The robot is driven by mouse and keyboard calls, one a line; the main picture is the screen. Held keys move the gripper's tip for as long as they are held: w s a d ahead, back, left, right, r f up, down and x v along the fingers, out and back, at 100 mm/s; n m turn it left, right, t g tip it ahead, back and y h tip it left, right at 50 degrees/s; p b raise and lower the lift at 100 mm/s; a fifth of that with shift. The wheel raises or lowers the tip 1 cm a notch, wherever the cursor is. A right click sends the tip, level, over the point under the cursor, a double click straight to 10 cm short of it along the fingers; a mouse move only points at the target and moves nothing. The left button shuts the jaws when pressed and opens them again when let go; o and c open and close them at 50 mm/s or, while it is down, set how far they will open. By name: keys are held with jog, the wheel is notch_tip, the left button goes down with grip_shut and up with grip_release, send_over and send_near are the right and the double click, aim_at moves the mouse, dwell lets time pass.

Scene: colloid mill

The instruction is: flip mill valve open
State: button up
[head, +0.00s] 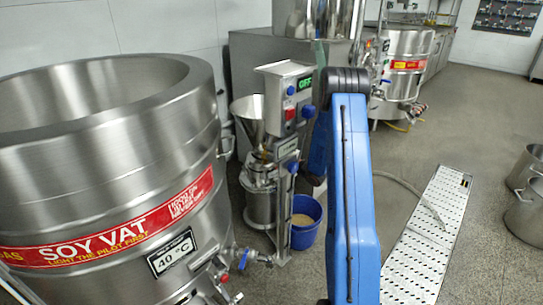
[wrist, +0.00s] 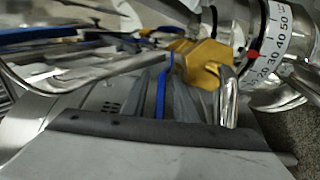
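The colloid mill (head: 258,207) stands beside the soy vat, with a steel hopper (head: 247,118) and a control box (head: 289,95) whose display reads OFF. In the wrist view, a thin blue lever (wrist: 161,96) runs up to a yellow, brass-coloured valve body (wrist: 205,62). My gripper (wrist: 170,85) is at the lever, with its dark fingers close together on either side of it, and appears shut on it. A white dial ring (wrist: 272,65) with numbers shows at the right of the wrist view. In the head view my blue arm hides my gripper.
The large soy vat (head: 100,180) stands at the left. A blue bucket (head: 304,222) stands on the floor by the mill. A white perforated floor strip (head: 425,245), a hose (head: 412,190) and steel pots (head: 524,212) lie to the right. Some floor between is clear.

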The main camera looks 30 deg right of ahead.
jog(key=shift+c, duration=0.7)
grip_shut()
dwell(0.6)
